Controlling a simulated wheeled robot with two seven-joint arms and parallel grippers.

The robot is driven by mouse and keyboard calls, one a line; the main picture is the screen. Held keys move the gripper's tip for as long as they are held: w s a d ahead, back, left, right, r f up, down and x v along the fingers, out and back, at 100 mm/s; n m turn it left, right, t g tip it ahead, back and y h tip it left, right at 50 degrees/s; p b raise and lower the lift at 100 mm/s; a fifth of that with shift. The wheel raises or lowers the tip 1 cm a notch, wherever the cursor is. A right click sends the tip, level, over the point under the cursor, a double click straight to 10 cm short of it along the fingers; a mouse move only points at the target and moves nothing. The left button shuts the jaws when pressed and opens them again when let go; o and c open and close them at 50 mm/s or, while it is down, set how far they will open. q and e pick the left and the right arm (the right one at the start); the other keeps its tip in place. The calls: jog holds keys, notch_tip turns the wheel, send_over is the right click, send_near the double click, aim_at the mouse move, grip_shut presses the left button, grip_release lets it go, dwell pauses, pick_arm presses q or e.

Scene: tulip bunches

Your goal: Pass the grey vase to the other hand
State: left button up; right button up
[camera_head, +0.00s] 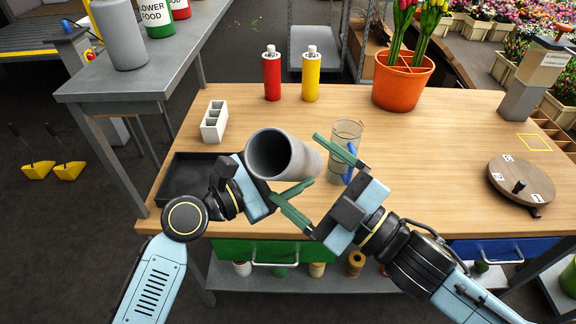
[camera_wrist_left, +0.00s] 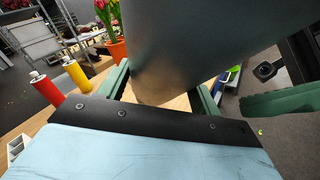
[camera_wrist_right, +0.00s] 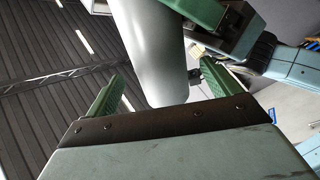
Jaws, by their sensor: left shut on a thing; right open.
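The grey vase (camera_head: 304,160) is a plain hollow cylinder held tilted above the wooden table, its dark open mouth toward the head camera. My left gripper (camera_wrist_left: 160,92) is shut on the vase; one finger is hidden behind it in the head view. The vase fills much of the left wrist view (camera_wrist_left: 190,45). My right gripper (camera_head: 297,168) is open, its two green fingers spread on either side of the vase's right end. In the right wrist view the vase (camera_wrist_right: 155,60) stands in the gap between the fingers, with room beside it; I see no clear contact.
A clear jug (camera_head: 347,133) with a blue handle stands just behind my right gripper. A black tray (camera_head: 180,180) and white holder (camera_head: 214,121) lie left. Red (camera_head: 272,76) and yellow (camera_head: 311,77) bottles, an orange tulip pot (camera_head: 402,82) and a round turntable (camera_head: 521,181) surround free wood.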

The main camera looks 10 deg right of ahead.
jog(key=v, duration=0.5)
jog(key=w+d+f+m+g+h, duration=0.1)
jog(key=w+d+f+m+h, duration=0.2)
jog(key=f, duration=0.7)
jog(key=w+d+f+m+h, duration=0.2)
jog(key=w+d+f+h, duration=0.15)
jog(key=f, duration=0.65)
jog(key=s+d+f+m+g+h, duration=0.1)
jog(key=s+d+f, duration=0.1)
jog(key=f, duration=0.5)
jog(key=s+d+f+m+g+h, duration=0.2)
jog(key=f, duration=0.5)
jog(key=s+d+f+m+g+h, duration=0.1)
jog(key=s+d+f, duration=0.15)
jog(key=f, duration=0.45)
jog(key=s+d+f+m+g+h, duration=0.1)
jog(key=s+f+m+g+h, duration=0.3)
jog(key=s+f, duration=0.85)
jog(key=s+a+f+g+y, duration=0.1)
jog(key=s+f+g, duration=0.2)
jog(key=s, duration=0.5)
jog(key=s+a+f+g+y, duration=0.1)
jog(key=s+f+g, duration=0.2)
jog(key=s+f, duration=0.3)
jog(key=shift+s+a+m, duration=0.2)
jog(key=shift+s+m, duration=0.1)
jog(key=shift+s, duration=0.75)
